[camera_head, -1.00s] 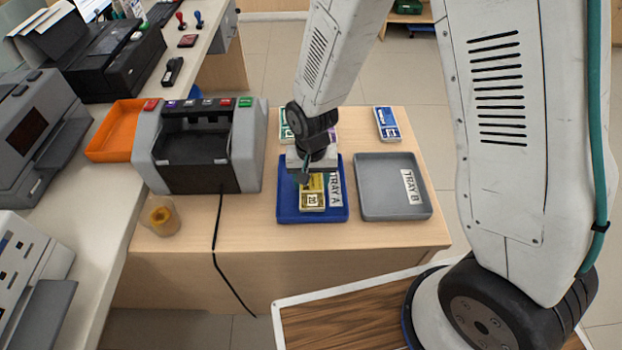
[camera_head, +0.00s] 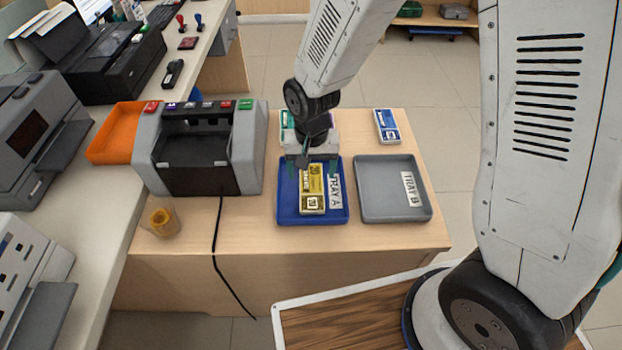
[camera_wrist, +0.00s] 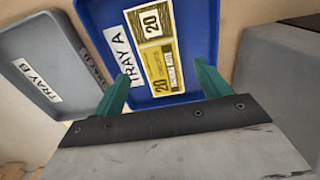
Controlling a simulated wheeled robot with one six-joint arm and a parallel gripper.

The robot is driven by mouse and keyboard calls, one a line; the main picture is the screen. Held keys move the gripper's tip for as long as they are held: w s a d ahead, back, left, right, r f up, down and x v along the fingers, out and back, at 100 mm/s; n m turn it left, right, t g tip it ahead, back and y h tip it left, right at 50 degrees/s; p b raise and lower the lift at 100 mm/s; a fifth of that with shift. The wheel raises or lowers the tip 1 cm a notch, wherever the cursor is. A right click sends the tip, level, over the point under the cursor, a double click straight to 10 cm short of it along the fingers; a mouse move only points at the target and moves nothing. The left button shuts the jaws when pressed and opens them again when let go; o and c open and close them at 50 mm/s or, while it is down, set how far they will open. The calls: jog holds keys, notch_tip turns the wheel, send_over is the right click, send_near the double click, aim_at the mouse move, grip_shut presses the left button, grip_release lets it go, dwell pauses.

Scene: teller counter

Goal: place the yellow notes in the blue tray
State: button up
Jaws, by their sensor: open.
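The yellow notes (camera_head: 312,190) lie flat in the blue tray (camera_head: 286,212), beside its "TRAY A" label. In the wrist view the yellow notes (camera_wrist: 161,62) rest on the floor of the blue tray (camera_wrist: 200,42), with a "20" at each end. My gripper (camera_head: 312,168) is above the back part of the blue tray. In the wrist view my gripper (camera_wrist: 163,85) has its two green fingers spread wide and nothing between them. The fingers stand apart from the notes.
The grey tray (camera_head: 373,205), labelled "TRAY B", stands right of the blue tray. Blue notes (camera_head: 387,126) and green notes (camera_head: 287,119), partly hidden, lie behind. A grey counting machine (camera_head: 200,150) stands at the left, with a small amber container (camera_head: 160,221) in front.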

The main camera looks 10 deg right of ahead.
aim_at(312, 187)
jog(key=s+d+r+n, duration=0.1)
jog(key=s+d+r, duration=0.3)
jog(key=r, duration=0.6)
jog(key=s+d+r, duration=0.3)
jog(key=d+r, duration=0.2)
jog(key=r, duration=0.4)
jog(key=s+d+r, duration=0.3)
jog(key=s, duration=0.3)
jog(key=s+d+r+n+t, duration=0.1)
jog(key=s+d+r, duration=0.2)
jog(key=s, duration=0.3)
jog(key=shift+s+d+r, duration=0.25)
jog(key=shift+s+r, duration=0.15)
jog(key=shift+r, duration=0.05)
